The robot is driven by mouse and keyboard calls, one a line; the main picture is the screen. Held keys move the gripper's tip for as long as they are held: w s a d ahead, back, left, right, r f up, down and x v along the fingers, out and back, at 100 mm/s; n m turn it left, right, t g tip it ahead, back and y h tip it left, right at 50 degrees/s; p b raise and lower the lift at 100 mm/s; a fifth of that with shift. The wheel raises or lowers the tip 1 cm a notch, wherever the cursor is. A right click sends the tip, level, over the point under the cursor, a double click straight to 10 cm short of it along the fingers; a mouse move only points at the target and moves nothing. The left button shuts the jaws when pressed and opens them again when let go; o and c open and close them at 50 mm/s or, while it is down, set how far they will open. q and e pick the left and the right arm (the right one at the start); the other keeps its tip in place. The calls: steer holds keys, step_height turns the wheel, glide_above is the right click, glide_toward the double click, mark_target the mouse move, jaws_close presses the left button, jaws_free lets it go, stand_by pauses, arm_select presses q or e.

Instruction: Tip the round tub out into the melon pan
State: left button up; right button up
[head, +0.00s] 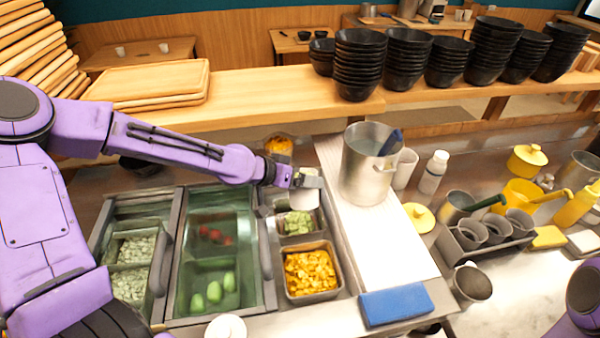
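A white round tub (305,198) stands over the back part of the pan column, just behind the pale green cubes. My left gripper (308,181) is at its top and appears shut on it; the fingertips are small and partly hidden. The tub looks about upright, and its contents cannot be seen. The melon pan (281,237), with pale green cubes inside, lies just in front of and below the tub. My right gripper is out of view; only a piece of my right arm shows at the lower right edge.
A pan of orange cubes (314,298) is in front of the melon pan. A clear container of orange pieces (279,146) stands behind. A tall steel pot (366,172) stands close on the right. The white board (385,245) is mostly clear.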

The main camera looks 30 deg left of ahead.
arm_select(q)
steer(key=shift+w+a+n+g, duration=0.1)
steer(key=shift+w+n+g, duration=0.15)
steer(key=shift+n+g, duration=0.05)
steer(key=shift+w+a+f+n+g+h, duration=0.15)
steer(key=shift+f+n+g+h, duration=0.2)
steer(key=shift+g+h, duration=0.2)
steer(key=shift+w+a+f+n+g+h, duration=0.15)
steer(key=shift+a+f+n+g+h, duration=0.1)
steer(key=shift+f+n+g+h, duration=0.25)
steer(key=shift+w+a+f+n+g+h, duration=0.1)
steer(key=shift+w+f+n+g+h, duration=0.1)
steer(key=shift+f+n+g+h, duration=0.25)
steer(key=shift+w+a+f+n+g+b, duration=0.1)
steer(key=shift+w+f+n+g+b, duration=0.2)
steer(key=shift+f+g+b, duration=0.15)
steer(key=n+g+h+b, duration=0.1)
steer(key=w+a+f+n+g+h+b, duration=0.1)
steer(key=w+f+n+g+h+b, duration=0.1)
steer(key=h, duration=0.1)
steer(key=shift+a+f, duration=0.25)
steer(key=shift+a, duration=0.05)
steer(key=shift+s, duration=0.1)
stand_by(0.9)
